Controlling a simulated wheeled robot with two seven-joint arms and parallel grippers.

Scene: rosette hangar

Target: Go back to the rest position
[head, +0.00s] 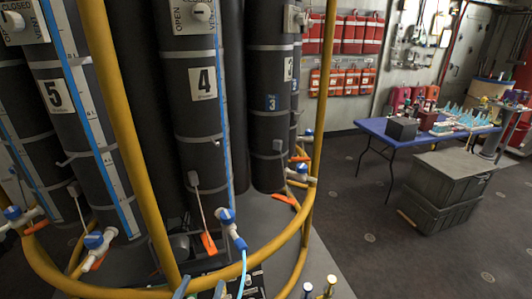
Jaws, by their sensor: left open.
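My left gripper (200,290) shows only at the bottom edge of the head view, left of the middle. Its two grey fingertips stand apart with nothing visible between them, so it is open. The rest of it and its arm are cut off by the frame. It is in front of the yellow rail at the foot of the dark cylinders. My right gripper does not show in this view.
Dark numbered cylinders, including number 4 (203,105) and number 5 (60,105), fill the left behind a yellow rail (128,120). Blue-handled valves (228,217) sit low around them. A blue table (383,133) and grey cases (445,178) stand right. Floor is free between.

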